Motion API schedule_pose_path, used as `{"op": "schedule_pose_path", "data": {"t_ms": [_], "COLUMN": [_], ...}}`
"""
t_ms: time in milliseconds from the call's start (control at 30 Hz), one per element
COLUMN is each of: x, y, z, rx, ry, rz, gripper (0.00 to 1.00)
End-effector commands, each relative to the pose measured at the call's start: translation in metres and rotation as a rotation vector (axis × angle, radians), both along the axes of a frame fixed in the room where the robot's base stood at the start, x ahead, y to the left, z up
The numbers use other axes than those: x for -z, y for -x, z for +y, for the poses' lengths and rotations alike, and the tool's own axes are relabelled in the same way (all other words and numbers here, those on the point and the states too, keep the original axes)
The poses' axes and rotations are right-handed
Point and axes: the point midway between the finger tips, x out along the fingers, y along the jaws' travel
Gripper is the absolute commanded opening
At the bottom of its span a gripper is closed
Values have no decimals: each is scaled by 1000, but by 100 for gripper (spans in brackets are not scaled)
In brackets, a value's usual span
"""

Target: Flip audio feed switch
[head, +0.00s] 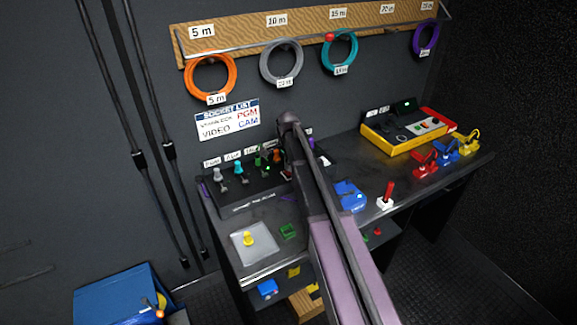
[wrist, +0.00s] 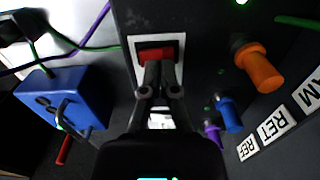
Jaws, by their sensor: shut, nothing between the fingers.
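In the wrist view a red rocker switch (wrist: 156,52) sits in a white frame on a dark panel (wrist: 200,22). My gripper (wrist: 160,68) is shut and empty. Its fingertips are at the lower edge of the red switch and overlap it in the picture; I cannot tell whether they touch. The fingers hide the lower part of the switch. In the head view my arm crosses the desk to the right end of the connector panel (head: 240,195) and hides most of my gripper and the switch area.
Right of the switch are an orange plug (wrist: 258,68), a blue plug (wrist: 229,113) and a purple plug (wrist: 212,132). A blue box (wrist: 66,98) with a cable stands at left. A red-handled lever (head: 387,196) and a yellow-red console (head: 410,130) stand farther right on the desk.

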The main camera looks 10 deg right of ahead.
Motion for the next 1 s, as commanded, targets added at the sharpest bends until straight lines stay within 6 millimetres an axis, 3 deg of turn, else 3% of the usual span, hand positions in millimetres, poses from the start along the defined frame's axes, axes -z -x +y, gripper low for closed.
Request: {"op": "schedule_pose_path", "data": {"t_ms": [1000], "x": [-81], "y": [-12], "z": [3], "rx": [1], "ry": [0], "rz": [0], "gripper": [0]}}
